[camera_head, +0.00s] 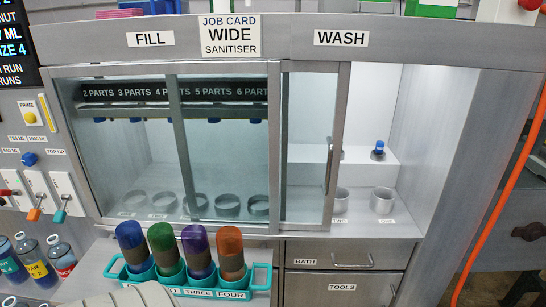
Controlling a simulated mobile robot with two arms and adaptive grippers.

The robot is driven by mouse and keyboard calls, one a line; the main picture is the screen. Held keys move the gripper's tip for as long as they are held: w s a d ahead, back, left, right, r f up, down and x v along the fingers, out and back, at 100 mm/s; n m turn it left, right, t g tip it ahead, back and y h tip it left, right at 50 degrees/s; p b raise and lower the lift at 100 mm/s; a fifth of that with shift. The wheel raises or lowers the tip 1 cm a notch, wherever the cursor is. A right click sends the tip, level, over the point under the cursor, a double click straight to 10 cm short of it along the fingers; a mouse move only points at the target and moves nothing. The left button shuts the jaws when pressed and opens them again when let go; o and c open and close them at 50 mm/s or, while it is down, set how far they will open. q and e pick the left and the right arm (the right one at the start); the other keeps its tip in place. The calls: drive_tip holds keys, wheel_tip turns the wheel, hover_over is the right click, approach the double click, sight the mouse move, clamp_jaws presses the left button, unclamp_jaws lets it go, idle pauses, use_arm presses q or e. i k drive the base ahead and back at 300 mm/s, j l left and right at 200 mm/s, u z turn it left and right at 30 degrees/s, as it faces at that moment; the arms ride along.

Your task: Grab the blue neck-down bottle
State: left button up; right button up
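The blue neck-down bottle (131,242) stands upside down at the left end of a teal rack (262,276). A grey band wraps its lower part, and its neck is hidden inside the rack. To its right, in the same rack, stand a green bottle (162,241), a purple bottle (196,245) and an orange bottle (230,247), also neck down. Neither of my grippers shows in the head view. A grey rounded shape at the bottom edge, in front of the rack, hides part of its left front; I cannot tell a gripper in it.
Behind the rack is a cabinet with glass sliding doors (225,150) and round holders inside. Its right side is open, with a small blue-topped item (379,149) on a shelf. Drawers (340,254) are at right. Labelled bottles (38,262) and levers (37,196) are at left.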

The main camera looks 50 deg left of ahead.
sight(134, 247)
drive_tip(key=u, duration=1.7)
